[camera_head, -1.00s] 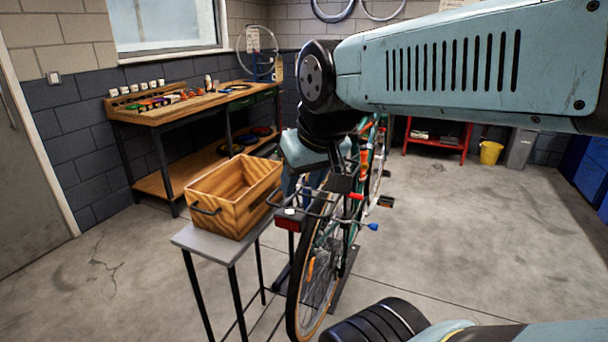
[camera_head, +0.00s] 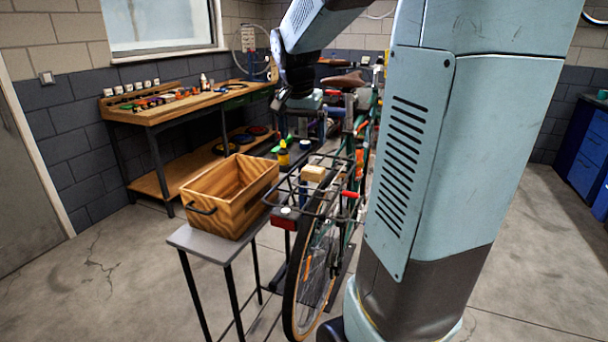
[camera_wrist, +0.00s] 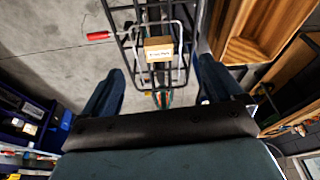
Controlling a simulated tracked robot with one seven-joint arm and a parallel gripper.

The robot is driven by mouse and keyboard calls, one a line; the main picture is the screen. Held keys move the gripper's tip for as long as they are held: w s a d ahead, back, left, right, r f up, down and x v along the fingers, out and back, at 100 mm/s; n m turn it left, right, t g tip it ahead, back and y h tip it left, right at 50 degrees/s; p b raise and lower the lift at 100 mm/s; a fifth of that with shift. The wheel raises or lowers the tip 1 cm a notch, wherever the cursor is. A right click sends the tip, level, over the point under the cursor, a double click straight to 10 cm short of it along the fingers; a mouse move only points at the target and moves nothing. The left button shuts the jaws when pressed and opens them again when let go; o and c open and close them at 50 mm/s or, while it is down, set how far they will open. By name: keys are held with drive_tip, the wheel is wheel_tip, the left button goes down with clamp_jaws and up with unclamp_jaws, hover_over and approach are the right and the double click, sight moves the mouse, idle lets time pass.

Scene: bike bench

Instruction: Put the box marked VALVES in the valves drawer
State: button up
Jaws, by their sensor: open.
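A small tan cardboard box (camera_head: 313,173) sits on the black rear rack of the bicycle. It also shows in the wrist view (camera_wrist: 158,48), with a white label too small to read for certain. My gripper (camera_wrist: 160,72) is open and empty, its two dark blue fingers apart, one on either side of the box's line in that view. In the head view my gripper (camera_head: 303,104) hangs beyond the rack, pointing down. I cannot read any drawer label.
A wooden crate (camera_head: 228,212) stands on a small grey table left of the rack. The workbench (camera_head: 160,117) holds cups and tools. Blue cabinets (camera_head: 585,166) stand at the right wall. Yellow and green bottles stand behind the rack. Floor at right is clear.

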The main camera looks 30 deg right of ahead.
drive_tip(key=w+d+f+m, duration=0.1)
drive_tip(key=w+d, duration=0.1)
drive_tip(key=w, duration=0.1)
hover_over(313, 169)
drive_tip(key=s+a, duration=0.1)
drive_tip(key=a, duration=0.1)
drive_tip(key=shift+g, duration=0.3)
wheel_tip(313, 169, down, 8)
drive_tip(key=shift+s+a+f, duration=0.1)
drive_tip(key=shift+d+x, duration=0.25)
drive_tip(key=shift+x, duration=1.1)
drive_tip(key=shift+d+x, duration=0.25)
drive_tip(key=shift+x, duration=1.05)
drive_tip(key=shift+c, duration=0.4)
drive_tip(key=shift+r, duration=0.2)
drive_tip(key=c, duration=1.1)
